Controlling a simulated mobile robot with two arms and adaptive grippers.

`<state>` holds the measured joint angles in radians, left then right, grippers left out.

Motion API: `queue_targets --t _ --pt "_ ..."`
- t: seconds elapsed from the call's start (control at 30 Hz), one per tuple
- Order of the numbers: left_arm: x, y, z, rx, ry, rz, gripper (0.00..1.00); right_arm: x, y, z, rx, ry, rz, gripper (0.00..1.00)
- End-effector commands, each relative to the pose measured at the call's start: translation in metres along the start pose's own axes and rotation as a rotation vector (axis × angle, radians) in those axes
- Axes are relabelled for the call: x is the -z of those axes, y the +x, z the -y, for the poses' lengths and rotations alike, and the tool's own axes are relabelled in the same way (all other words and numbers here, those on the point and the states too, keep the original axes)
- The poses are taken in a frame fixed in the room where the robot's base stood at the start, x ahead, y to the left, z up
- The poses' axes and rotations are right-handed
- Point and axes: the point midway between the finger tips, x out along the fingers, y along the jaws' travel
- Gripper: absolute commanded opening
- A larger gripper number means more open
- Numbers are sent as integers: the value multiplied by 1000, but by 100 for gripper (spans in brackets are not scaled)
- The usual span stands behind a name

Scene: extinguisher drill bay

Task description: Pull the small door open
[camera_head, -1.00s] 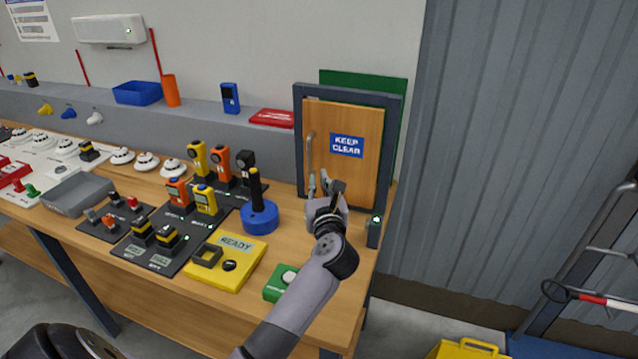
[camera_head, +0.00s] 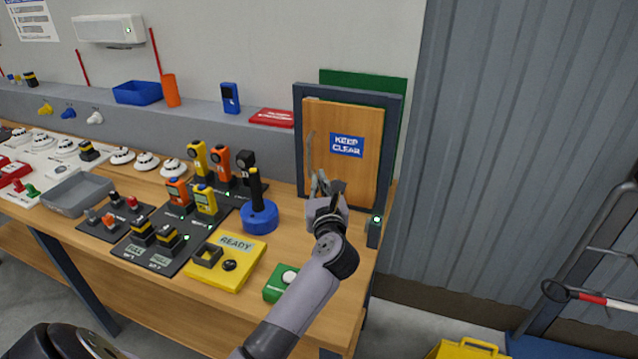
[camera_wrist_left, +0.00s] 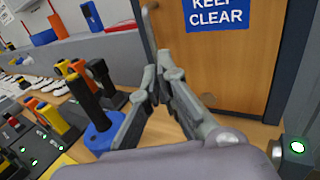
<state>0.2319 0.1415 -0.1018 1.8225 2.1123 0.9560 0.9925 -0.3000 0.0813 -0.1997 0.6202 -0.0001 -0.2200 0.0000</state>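The small door (camera_head: 345,175) is a wooden panel with a blue "KEEP CLEAR" sign, set in a dark grey frame (camera_head: 391,150) on the workbench. It looks closed or nearly so. A grey vertical bar handle (camera_head: 309,150) is on its left side; its upper part also shows in the left wrist view (camera_wrist_left: 148,22). My left gripper (camera_head: 319,178) is at the handle's lower end, its fingers drawn together around it. In the left wrist view the fingertips (camera_wrist_left: 160,72) hide the lower handle. My right gripper is not in view.
A blue round base with a black post (camera_head: 260,215) stands left of my left gripper. A small dark box with a green light (camera_head: 375,231) stands at the door's lower right. A yellow READY panel (camera_head: 228,265) and green box (camera_head: 280,284) lie nearer the front edge.

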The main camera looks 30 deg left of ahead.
Motion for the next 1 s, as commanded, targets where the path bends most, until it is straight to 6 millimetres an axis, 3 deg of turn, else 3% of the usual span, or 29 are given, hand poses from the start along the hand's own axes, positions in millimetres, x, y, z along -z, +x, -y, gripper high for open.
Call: queue_targets --t 0.2,0.57,1.0 --pt "0 0 0 0 0 0 18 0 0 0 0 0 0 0" --pt "1 -6 1 1 0 -1 18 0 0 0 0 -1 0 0" --pt "1 -91 0 1 -2 -4 18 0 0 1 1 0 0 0"
